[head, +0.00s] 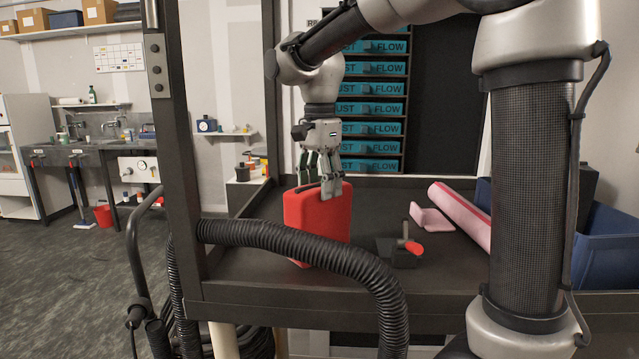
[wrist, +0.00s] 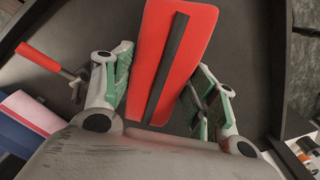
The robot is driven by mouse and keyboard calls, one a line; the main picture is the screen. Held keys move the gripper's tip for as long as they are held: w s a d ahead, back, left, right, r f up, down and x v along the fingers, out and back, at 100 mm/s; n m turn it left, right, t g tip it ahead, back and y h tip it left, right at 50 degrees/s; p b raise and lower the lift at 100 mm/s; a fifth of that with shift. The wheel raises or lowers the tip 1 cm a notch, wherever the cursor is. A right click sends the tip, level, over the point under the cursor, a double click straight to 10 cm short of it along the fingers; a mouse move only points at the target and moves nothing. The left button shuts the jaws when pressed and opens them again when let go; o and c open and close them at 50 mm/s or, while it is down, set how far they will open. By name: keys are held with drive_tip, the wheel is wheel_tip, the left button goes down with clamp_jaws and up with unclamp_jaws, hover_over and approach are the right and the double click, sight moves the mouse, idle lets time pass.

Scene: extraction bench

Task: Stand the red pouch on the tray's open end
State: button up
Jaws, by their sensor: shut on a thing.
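The red pouch (head: 318,228) is upright, with a dark strip along its top edge, over the left part of the dark tray (head: 262,262). My gripper (head: 325,190) comes down from above and is shut on the pouch's upper part. In the wrist view the pouch (wrist: 190,40) lies between the two green-padded fingers of my gripper (wrist: 165,80), its dark strip facing the camera. The black hose hides part of the pouch's lower edge in the head view, so I cannot tell whether it touches the tray.
A dark block with a red handle (head: 414,247) stands right of the pouch. A small pink piece (head: 432,220) and a long pink piece (head: 462,212) lie farther right, beside a blue bin (head: 605,250). A dark post (head: 180,150) and black hose (head: 300,245) stand in front.

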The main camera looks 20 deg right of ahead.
drive_tip(key=o, duration=1.5)
drive_tip(key=shift+f, duration=0.1)
wheel_tip(320, 180, up, 11)
drive_tip(key=s+d+f+n+t, duration=0.25)
drive_tip(key=s+d+n, duration=0.35)
drive_tip(key=s+d, duration=0.35)
drive_tip(key=s+d+f+n, duration=0.1)
drive_tip(key=s+f+n, duration=0.1)
drive_tip(key=s+f, duration=0.2)
drive_tip(key=s+d+f+n+t, duration=0.1)
drive_tip(key=s+d+f+n, duration=0.1)
drive_tip(key=s+f+n, duration=0.1)
drive_tip(key=s+d+f+n+t, duration=0.1)
drive_tip(key=s+d+f+n, duration=0.1)
drive_tip(key=s+f, duration=0.3)
drive_tip(key=shift+s+d+f+n, duration=0.15)
drive_tip(key=shift+s+f+n, duration=0.15)
drive_tip(key=shift+s+f, duration=0.1)
